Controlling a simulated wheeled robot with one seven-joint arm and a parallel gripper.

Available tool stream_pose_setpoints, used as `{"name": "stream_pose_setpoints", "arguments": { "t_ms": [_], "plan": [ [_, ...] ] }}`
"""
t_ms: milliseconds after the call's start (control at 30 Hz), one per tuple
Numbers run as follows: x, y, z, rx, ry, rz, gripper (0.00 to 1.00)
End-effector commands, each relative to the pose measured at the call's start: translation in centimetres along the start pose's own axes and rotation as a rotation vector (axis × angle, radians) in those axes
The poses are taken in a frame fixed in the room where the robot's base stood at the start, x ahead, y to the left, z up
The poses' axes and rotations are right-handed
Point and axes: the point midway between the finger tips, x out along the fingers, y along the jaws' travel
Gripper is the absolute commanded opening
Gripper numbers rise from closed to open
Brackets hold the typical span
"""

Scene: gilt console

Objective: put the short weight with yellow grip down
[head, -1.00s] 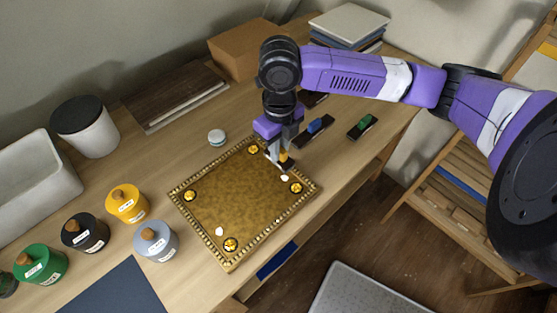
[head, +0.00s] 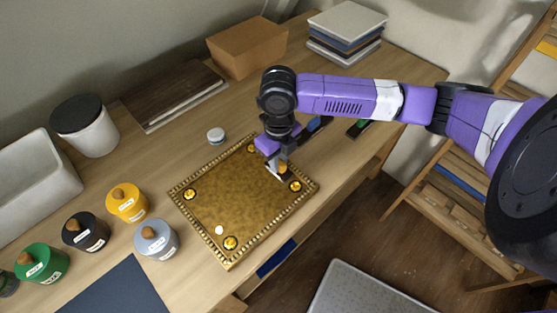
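My gripper (head: 278,173) points down over the right part of the gilt panel (head: 235,200), between its upper and right gold bosses. A small yellow-orange grip (head: 284,168) shows at its fingertips, and the fingers appear closed on it. This looks like the short weight with yellow grip; its lower part is mostly hidden by the fingers. It is at or just above the panel surface; I cannot tell whether it touches.
A blue-gripped weight (head: 315,123) and a partly hidden green-gripped one (head: 359,128) lie behind my arm. A white spot (head: 219,230) is on the panel's near part. A small round tin (head: 216,136) stands behind the panel. Lidded jars (head: 157,239) stand at left.

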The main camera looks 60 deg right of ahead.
Motion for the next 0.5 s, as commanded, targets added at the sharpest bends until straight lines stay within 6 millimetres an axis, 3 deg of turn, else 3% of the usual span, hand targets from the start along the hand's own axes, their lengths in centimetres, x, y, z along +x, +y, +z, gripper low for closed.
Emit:
{"name": "stream_pose_setpoints", "arguments": {
  "t_ms": [67, 500],
  "plan": [
    [0.01, 0.01, -0.01, 0.0, 0.0, 0.0, 0.4],
    [-0.65, -0.01, 0.03, 0.0, -0.001, 0.0, 0.4]
  ]
}}
